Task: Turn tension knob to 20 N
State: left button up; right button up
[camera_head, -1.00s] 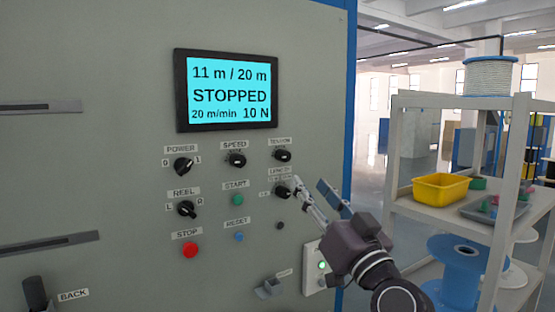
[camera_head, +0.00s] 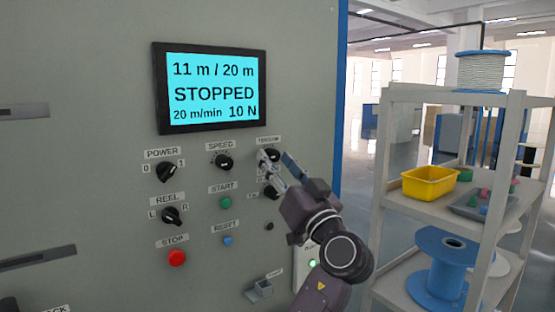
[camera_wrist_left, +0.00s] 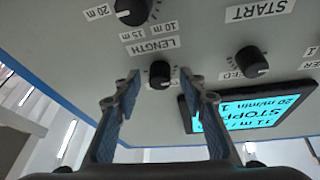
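The black tension knob (camera_head: 273,154) is at the upper right of the knobs on the grey panel, under its TENSION label. In the left wrist view the knob (camera_wrist_left: 160,72) appears between my left fingertips, with the image upside down. My left gripper (camera_head: 274,160) is open, one finger on each side of the knob; I cannot tell whether either finger touches it. The display (camera_head: 212,90) reads 11 m / 20 m, STOPPED, 20 m/min and 10 N. My fingers partly hide the length knob (camera_head: 271,191) in the head view. My right gripper is not in view.
The speed knob (camera_head: 223,162) is left of the tension knob. The green start button (camera_head: 226,202), blue reset button (camera_head: 228,240) and red stop button (camera_head: 177,257) are lower on the panel. A shelf (camera_head: 455,104) with a yellow bin (camera_head: 430,183) and spools stands at right.

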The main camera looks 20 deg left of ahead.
pick_arm(q)
jog(key=shift+d, duration=0.1)
jog(key=c, duration=1)
grip_shut()
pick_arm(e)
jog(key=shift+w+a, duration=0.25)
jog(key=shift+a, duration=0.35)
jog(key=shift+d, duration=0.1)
